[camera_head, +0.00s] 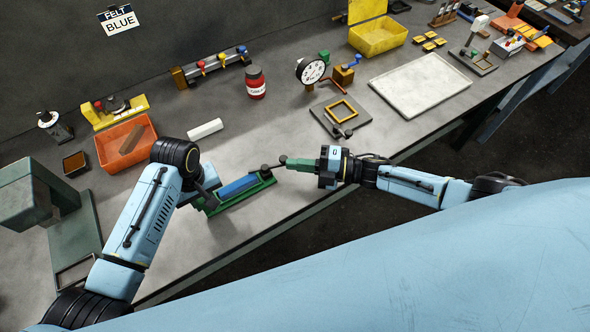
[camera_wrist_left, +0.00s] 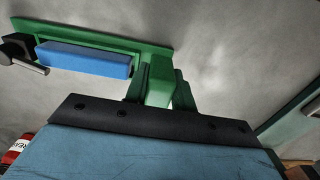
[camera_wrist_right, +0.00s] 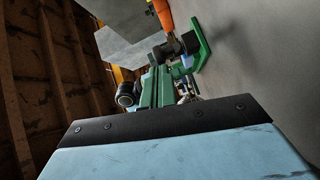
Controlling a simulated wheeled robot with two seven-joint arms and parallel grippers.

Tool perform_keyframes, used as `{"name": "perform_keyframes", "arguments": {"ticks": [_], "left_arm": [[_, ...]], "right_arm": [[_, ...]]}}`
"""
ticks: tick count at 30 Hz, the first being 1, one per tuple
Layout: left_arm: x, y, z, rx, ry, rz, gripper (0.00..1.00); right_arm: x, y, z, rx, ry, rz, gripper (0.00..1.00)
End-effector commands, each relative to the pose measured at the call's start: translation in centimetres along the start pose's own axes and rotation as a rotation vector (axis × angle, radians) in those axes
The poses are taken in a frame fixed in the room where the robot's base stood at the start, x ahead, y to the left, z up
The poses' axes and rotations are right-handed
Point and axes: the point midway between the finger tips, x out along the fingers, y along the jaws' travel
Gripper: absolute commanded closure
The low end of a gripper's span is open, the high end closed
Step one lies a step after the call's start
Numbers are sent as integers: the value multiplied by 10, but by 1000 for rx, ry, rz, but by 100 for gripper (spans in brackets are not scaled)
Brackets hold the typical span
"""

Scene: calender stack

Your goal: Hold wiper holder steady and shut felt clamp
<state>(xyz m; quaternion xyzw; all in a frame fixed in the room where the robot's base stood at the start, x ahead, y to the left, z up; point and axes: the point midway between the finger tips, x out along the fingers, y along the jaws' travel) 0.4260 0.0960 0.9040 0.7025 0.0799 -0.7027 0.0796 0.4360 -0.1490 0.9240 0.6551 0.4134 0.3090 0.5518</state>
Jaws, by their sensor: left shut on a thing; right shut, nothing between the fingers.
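The green wiper holder (camera_head: 247,193) lies on the bench with a blue felt strip (camera_head: 238,186) along it; the strip also shows in the left wrist view (camera_wrist_left: 85,58). The felt clamp (camera_head: 266,168) is a dark piece with a small metal lever at the holder's right end, also seen in the left wrist view (camera_wrist_left: 18,50). My left gripper (camera_wrist_left: 160,92) is shut on the green block at the holder's other end. My right gripper (camera_head: 288,163) is shut and empty, its fingertips close beside the clamp. Whether they touch it, I cannot tell.
A white block (camera_head: 205,129) and an orange tray (camera_head: 117,142) lie behind the holder. A red jar (camera_head: 255,84), a dial gauge (camera_head: 310,71) and a yellow frame (camera_head: 341,111) stand farther back. The bench's front edge (camera_head: 300,215) runs close to the holder.

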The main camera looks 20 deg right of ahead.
Motion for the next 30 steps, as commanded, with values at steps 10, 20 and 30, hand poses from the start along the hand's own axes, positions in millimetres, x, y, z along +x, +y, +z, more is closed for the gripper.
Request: {"name": "perform_keyframes", "arguments": {"ticks": [10, 20, 30], "left_arm": [[-1, 1, 0, 2, 1, 2, 100], [0, 1, 0, 1, 1, 2, 100], [-1, 1, 0, 1, 1, 2, 100]], "right_arm": [[0, 1, 2, 1, -2, 1, 100], [-23, 0, -26, 3, -1, -1, 100], [-91, 8, 2, 0, -4, -2, 100]]}}
